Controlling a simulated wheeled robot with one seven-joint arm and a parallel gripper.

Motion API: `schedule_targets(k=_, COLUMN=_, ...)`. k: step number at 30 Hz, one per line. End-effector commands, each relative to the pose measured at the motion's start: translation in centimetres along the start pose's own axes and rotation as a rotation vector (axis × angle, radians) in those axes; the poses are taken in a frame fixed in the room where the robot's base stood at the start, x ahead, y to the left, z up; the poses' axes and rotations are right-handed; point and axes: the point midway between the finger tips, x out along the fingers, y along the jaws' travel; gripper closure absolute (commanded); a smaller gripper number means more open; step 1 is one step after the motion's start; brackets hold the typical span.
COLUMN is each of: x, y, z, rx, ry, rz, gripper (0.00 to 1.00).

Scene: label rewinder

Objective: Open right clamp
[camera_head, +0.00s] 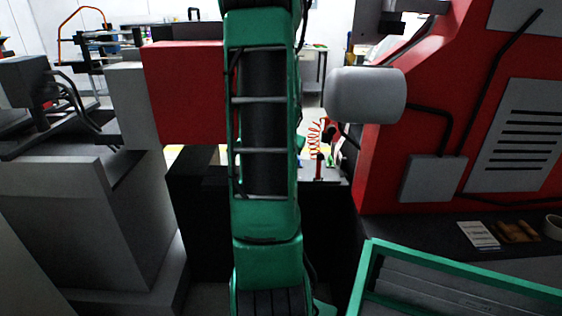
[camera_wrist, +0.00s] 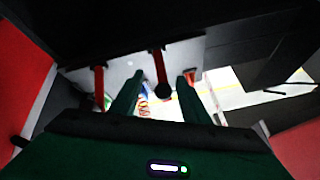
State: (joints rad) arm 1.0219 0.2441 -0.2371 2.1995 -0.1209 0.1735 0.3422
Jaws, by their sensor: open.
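In the wrist view, the two dark green fingers of my gripper (camera_wrist: 161,80) stand apart, with nothing held between them. A red clamp handle with a dark round end (camera_wrist: 159,72) shows in the gap between the fingers; whether it touches either finger I cannot tell. Another red upright part (camera_wrist: 98,86) is to the left of the fingers, and a short red piece (camera_wrist: 190,77) is by the right fingertip. In the head view, a small red upright handle (camera_head: 319,168) stands on a grey plate right of my arm. My arm hides the gripper there.
A red machine housing (camera_head: 450,80) with a grey cylinder (camera_head: 366,95) rises at the right. A red block (camera_head: 185,92) and grey machine bodies (camera_head: 85,220) are at the left. A green-framed tray (camera_head: 460,285) is at the lower right. Dark panels crowd the wrist view.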

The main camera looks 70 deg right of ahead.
Motion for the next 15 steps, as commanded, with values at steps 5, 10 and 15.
schedule_targets(k=5, x=-2.8, y=-0.1, z=-0.1, rx=0.0, ry=0.005, rz=-0.002, gripper=0.58)
schedule_targets(k=10, x=-5.8, y=-0.1, z=0.0, rx=0.0, ry=0.003, rz=-0.001, gripper=0.58)
schedule_targets(k=15, x=-8.2, y=-0.1, z=0.1, rx=0.0, ry=0.001, rz=0.001, gripper=0.58)
